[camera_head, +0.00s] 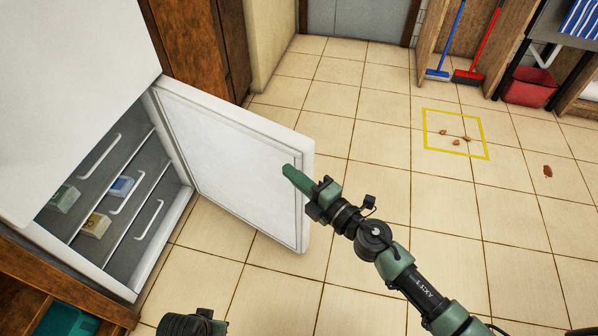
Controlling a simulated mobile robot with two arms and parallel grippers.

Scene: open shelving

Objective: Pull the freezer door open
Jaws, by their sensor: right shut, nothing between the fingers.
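The white freezer door (230,155) stands wide open, swung out to the right of the freezer (140,275). Its inner face shows, and the grey interior with drawer handles and several small boxes is visible. My right gripper (290,173) is shut and empty. Its green fingertips are in front of the door's inner face near the free edge in the picture; I cannot tell whether they touch it. Of my left arm only a dark part shows at the bottom edge, and its gripper fingers are not visible.
A blue broom (437,74), a red broom (468,77) and a red bin (530,88) stand at the back right.

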